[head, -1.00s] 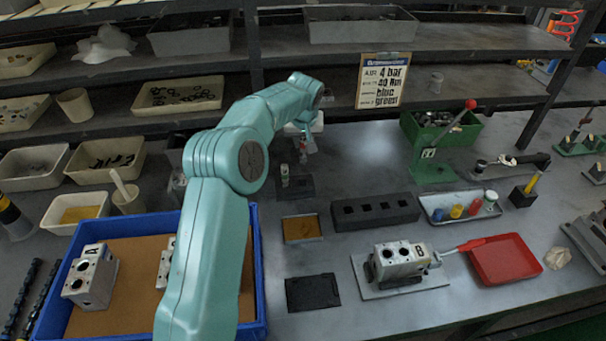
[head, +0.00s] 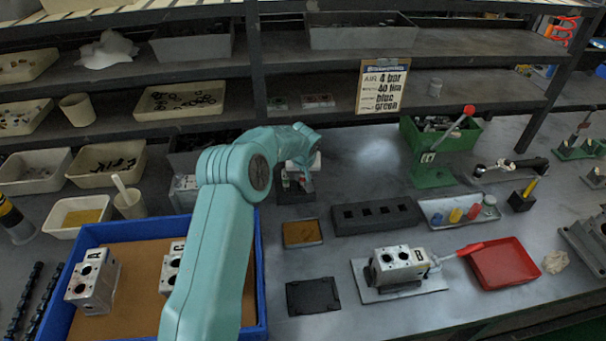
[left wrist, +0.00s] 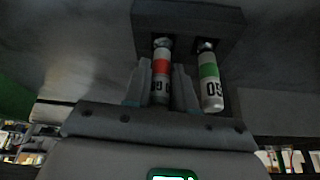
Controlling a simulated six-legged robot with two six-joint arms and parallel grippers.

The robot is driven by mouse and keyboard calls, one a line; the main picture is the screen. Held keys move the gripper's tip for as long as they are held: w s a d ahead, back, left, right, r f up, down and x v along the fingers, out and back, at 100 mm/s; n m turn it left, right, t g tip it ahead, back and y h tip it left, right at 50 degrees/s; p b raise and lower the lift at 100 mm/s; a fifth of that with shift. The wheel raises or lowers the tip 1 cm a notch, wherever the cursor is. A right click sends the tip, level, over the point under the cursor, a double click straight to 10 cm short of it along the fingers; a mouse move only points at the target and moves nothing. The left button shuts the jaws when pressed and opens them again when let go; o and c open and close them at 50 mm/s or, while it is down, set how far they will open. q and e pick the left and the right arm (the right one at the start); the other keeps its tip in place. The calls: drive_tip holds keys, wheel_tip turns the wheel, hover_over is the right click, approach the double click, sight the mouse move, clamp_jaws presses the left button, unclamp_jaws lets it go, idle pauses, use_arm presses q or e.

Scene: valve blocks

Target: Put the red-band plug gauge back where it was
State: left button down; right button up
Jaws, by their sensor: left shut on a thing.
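The red-band plug gauge (left wrist: 161,68) is white with a red band and stands between the fingers of my left gripper (left wrist: 161,88), which is shut on it. The green-band plug gauge (left wrist: 209,80) is beside it, outside the fingers. Both gauges' far ends meet the dark gauge stand (left wrist: 188,16); I cannot tell how deep the red-band one sits. In the head view my left gripper (head: 300,178) is over the stand (head: 294,198), hiding much of it and the gauges. My right gripper is not in view.
A blue tray (head: 256,285) with valve blocks lies by my left arm. A dark block with square holes (head: 375,215) and a small tan-lined tray (head: 302,233) are near the stand. A sign (head: 383,87) hangs behind. A green press (head: 437,165) stands to the right.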

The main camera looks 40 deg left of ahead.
use_arm(q)
drive_tip(key=shift+f, duration=0.2)
drive_tip(key=c, duration=0.9)
unclamp_jaws()
drive_tip(key=shift+w, duration=0.1)
drive_tip(key=shift+c, duration=0.2)
drive_tip(key=shift+r, duration=0.4)
drive_tip(key=b+v, duration=0.1)
drive_tip(key=v, duration=1)
drive_tip(key=shift+r+b, duration=0.3)
drive_tip(key=shift+d, duration=0.1)
drive_tip(key=shift+r, duration=0.1)
